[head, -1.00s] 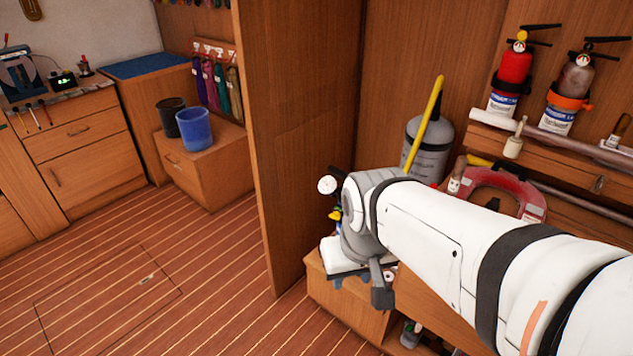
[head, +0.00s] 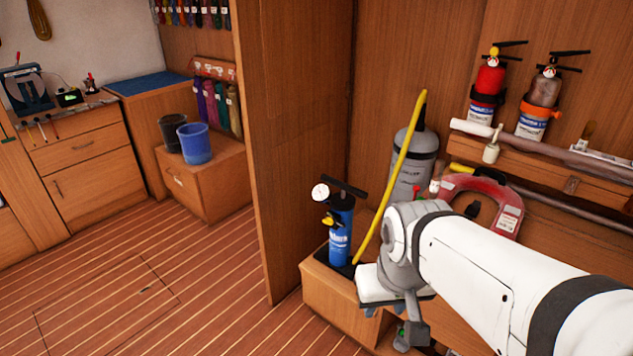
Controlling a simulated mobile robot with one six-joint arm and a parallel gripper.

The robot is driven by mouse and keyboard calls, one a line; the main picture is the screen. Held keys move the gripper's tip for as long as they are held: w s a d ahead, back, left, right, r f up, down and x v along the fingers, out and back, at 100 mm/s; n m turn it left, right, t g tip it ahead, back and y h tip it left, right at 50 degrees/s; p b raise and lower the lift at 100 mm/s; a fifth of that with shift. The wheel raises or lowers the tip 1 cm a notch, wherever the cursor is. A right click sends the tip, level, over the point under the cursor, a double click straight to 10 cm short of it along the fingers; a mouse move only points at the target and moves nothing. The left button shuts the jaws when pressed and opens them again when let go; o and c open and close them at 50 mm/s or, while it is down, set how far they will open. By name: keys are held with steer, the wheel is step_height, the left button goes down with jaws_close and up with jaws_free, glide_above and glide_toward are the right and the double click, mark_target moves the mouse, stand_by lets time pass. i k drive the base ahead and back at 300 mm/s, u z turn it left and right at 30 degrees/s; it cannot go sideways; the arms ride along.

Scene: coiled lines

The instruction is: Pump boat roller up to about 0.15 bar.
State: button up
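A blue hand pump (head: 341,232) with a black T-handle and a round white gauge (head: 320,192) stands upright on a low wooden locker. A yellow hose (head: 392,185) curves from beside the pump's base up in front of a grey cylinder (head: 417,160) with a dark top. I cannot tell whether this cylinder is the boat roller; its lower part is hidden by my arm. The gauge needle is too small to read. My gripper (head: 376,309) points downward just right of the pump, apart from it. Its fingers are mostly hidden below my wrist, so I cannot tell their opening.
A red horseshoe-shaped float (head: 490,190) lies behind my arm. Two extinguishers (head: 487,90) (head: 541,104) hang on the right wall. A wooden partition (head: 298,140) stands left of the pump. Buckets (head: 195,143) sit on a far locker. The floor at left is clear.

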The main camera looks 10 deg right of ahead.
mark_target(344, 187)
steer(key=i, duration=1)
